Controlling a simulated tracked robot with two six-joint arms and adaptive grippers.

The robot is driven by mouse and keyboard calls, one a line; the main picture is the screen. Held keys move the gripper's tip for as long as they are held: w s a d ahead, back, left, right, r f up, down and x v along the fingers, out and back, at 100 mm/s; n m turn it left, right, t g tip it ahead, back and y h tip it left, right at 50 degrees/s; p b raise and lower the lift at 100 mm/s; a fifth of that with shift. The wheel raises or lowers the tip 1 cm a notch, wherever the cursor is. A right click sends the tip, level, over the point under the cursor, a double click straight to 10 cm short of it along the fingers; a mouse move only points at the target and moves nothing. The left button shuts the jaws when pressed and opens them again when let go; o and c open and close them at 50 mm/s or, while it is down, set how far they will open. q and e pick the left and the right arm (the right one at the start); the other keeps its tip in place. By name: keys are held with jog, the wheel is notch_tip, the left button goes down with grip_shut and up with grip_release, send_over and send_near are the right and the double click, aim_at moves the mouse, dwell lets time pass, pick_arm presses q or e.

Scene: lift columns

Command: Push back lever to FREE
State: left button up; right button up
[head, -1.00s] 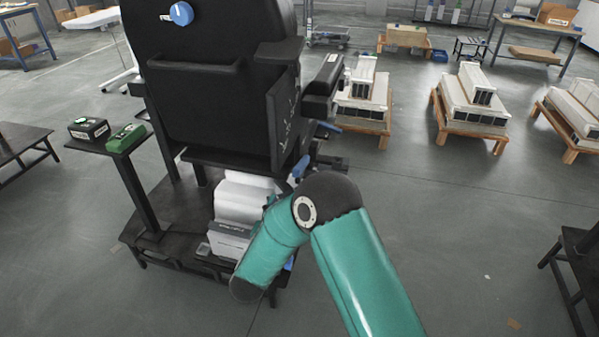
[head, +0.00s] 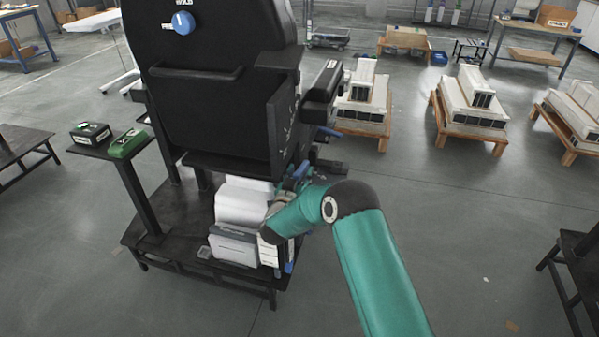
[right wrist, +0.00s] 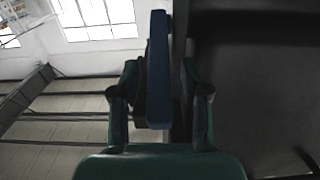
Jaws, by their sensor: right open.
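A black chair (head: 212,112) stands on a dark base. On its back is a blue dial (head: 183,22) with a white pointer; the lettering beside it is only partly readable. A blue lever (head: 300,172) sticks out low on the chair's right side. In the right wrist view, a long blue bar (right wrist: 159,50), seemingly this lever, stands upright between the fingers. My right gripper (right wrist: 161,88) is open around it; contact cannot be told. In the head view the gripper's fingers are mostly hidden at the chair's lower right. My left gripper is not in view.
White and grey boxes (head: 240,205) sit under the seat. Pallets with white blocks (head: 473,103) stand at the back right.

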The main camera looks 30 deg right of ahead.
jog(key=shift+w+d, duration=0.1)
jog(key=shift+c, duration=0.4)
grip_shut()
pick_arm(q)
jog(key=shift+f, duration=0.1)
